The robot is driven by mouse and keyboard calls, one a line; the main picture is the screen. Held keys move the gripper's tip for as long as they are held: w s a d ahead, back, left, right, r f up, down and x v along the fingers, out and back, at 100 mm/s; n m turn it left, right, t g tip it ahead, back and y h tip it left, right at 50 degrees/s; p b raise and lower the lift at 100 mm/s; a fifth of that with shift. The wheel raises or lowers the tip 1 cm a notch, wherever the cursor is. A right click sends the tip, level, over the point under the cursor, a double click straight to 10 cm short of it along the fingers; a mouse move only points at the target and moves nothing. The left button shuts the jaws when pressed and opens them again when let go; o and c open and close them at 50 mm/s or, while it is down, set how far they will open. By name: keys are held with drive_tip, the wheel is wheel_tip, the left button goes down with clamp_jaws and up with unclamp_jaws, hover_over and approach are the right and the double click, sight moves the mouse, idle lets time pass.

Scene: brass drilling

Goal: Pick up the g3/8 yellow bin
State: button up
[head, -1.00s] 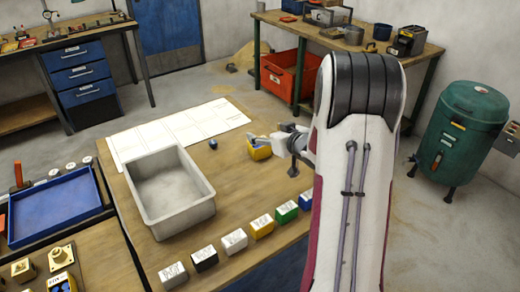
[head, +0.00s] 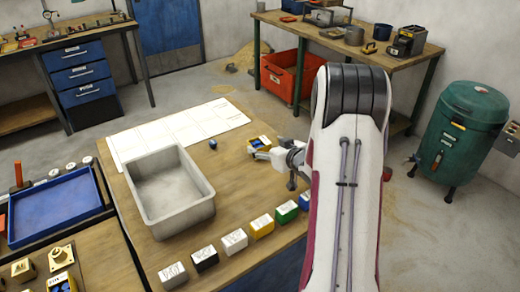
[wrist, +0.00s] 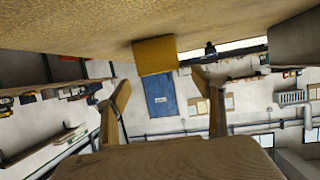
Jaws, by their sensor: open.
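In the wrist view the scene is upside down. There the yellow bin (wrist: 154,55) shows ahead, against the table surface, and lies between the lines of the two spread fingers. My gripper (wrist: 163,82) is open and empty. I cannot tell whether it touches the bin. Any label on the bin is too small to read.
A grey tray (head: 156,216) stands left on the table. Several labelled boxes, one of them yellow (head: 261,229), line the front edge. A white sheet (head: 120,143) covers the back. Bare wood lies around the bin.

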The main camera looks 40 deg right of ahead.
sight(260, 146)
drive_tip(key=shift+f, duration=0.1)
drive_tip(key=shift+f, duration=0.4)
drive_tip(key=shift+w+f, duration=0.15)
drive_tip(key=shift+f, duration=0.05)
drive_tip(key=shift+x, duration=2.3)
drive_tip(key=c, duration=1.2)
